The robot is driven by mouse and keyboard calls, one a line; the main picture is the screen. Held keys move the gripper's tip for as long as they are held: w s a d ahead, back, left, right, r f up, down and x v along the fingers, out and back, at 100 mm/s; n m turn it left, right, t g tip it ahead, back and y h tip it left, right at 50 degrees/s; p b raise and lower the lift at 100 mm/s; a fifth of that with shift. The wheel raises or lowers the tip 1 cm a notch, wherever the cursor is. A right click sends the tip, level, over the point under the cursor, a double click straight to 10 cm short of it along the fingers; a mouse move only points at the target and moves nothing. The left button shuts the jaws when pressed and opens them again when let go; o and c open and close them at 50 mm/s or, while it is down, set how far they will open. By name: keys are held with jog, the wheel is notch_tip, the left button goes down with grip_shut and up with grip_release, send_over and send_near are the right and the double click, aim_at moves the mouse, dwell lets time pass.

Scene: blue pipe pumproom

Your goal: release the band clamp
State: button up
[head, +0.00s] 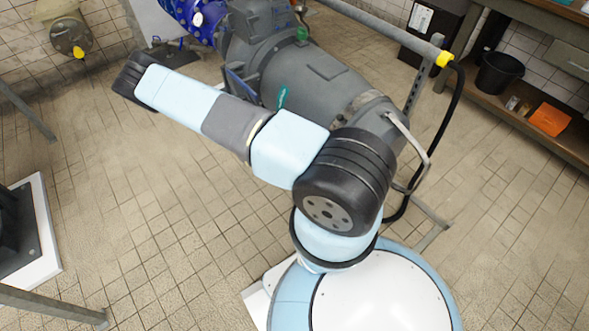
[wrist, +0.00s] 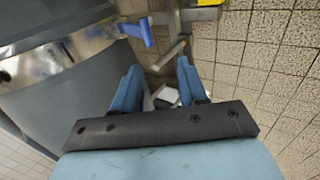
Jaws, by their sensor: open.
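In the wrist view, a shiny metal band (wrist: 92,42), which looks like the band clamp, wraps the grey pipe body at the upper left. A blue lever (wrist: 137,32) stands out beside it at the top. My gripper (wrist: 156,76) is open, with two blue fingers apart and nothing between them. The lever lies beyond the fingertips, apart from them. My gripper does not show there.
A grey tubular rail (head: 375,25) with a yellow end and a black hose (head: 455,95) run beside the pipe at the right. A workbench (head: 535,110) with a black bucket (head: 498,72) stands at far right. The tiled floor at left centre is clear.

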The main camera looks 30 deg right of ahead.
jog(key=shift+v, duration=1.75)
jog(key=w+a+r+m+y, duration=0.15)
jog(key=a+r, duration=0.35)
jog(key=r, duration=0.8)
jog(key=w+a+r+t+y, duration=0.1)
jog(key=w+a+r+y, duration=0.25)
jog(key=r, duration=0.95)
jog(key=w+a+r+m+y, duration=0.15)
jog(key=a+r, duration=0.35)
jog(key=r, duration=0.8)
jog(key=s+r+t+y, duration=0.1)
jog(key=s+r, duration=0.2)
jog(key=r, duration=0.3)
jog(key=s+r+n, duration=0.1)
jog(key=s+r, duration=0.2)
jog(key=r, duration=0.4)
jog(key=s+r+t+y, duration=0.1)
jog(key=s+r, duration=0.3)
jog(key=r, duration=0.2)
jog(key=s+r+t, duration=0.1)
jog(key=s+r, duration=0.4)
jog(key=s, duration=0.3)
jog(key=s+d+r+h, duration=0.1)
jog(key=s+r, duration=0.4)
jog(key=s, duration=0.2)
jog(key=shift+s+d+r+n+t, duration=0.2)
jog(key=shift+s+r+n+t, duration=0.15)
jog(key=shift+s+n+t, duration=0.05)
